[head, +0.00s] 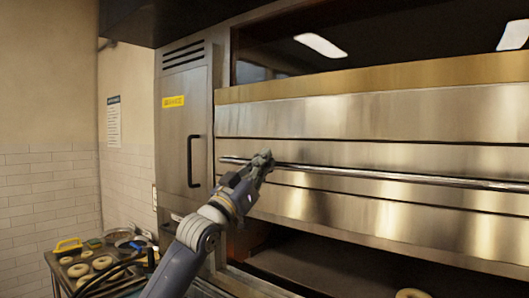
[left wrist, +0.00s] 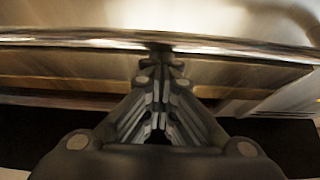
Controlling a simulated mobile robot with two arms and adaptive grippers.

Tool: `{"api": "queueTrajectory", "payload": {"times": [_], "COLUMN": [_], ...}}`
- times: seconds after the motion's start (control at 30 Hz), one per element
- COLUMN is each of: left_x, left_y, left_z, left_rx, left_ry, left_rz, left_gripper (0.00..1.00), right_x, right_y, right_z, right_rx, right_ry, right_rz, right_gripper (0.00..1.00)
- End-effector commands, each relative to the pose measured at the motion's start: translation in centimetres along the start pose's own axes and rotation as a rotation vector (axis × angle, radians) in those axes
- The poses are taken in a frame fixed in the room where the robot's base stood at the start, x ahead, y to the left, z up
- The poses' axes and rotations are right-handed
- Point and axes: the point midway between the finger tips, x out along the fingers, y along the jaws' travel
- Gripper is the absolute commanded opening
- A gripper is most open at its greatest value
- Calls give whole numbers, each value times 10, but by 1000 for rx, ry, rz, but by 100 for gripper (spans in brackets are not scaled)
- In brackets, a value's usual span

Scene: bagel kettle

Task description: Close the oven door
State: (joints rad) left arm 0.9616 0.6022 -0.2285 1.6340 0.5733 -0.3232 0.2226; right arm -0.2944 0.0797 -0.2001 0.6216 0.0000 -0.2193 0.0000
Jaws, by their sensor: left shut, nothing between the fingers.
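The steel oven door (head: 360,158) runs across the right of the head view, with a long round handle bar (head: 400,178) along it. The bar also crosses the left wrist view (left wrist: 80,38). My left gripper (head: 266,158) is shut and empty at the bar, near its left end. In the left wrist view its fingertips (left wrist: 161,58) meet just below the bar in the picture. I cannot tell whether they touch it. My right gripper is not in view.
A dark oven opening (head: 330,265) lies below the steel front, with a bagel (head: 411,294) at its bottom edge. A steel cabinet door with a black handle (head: 189,162) stands left. A cart (head: 61,280) with bagels is at the lower left.

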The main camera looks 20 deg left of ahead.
Motion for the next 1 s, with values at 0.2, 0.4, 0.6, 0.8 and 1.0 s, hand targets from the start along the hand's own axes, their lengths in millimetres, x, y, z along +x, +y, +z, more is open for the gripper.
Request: {"api": "queueTrajectory", "payload": {"times": [0.2,0.4,0.6,0.8,1.0], "left_x": [-46,-77,-99,-110,-113], "left_y": [0,0,0,0,0], "left_z": [89,140,175,192,196], "left_rx": [-5,-5,-4,-4,-3], "left_ry": [-30,-31,-27,-21,-19], "left_rz": [-2,-3,-3,-2,-2], "left_gripper": [0,0,0,0,0], "right_x": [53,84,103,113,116], "right_y": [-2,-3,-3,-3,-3], "right_z": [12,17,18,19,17], "right_rx": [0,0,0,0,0], "right_ry": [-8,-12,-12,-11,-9], "right_rz": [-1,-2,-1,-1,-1], "right_gripper": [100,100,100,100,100]}}
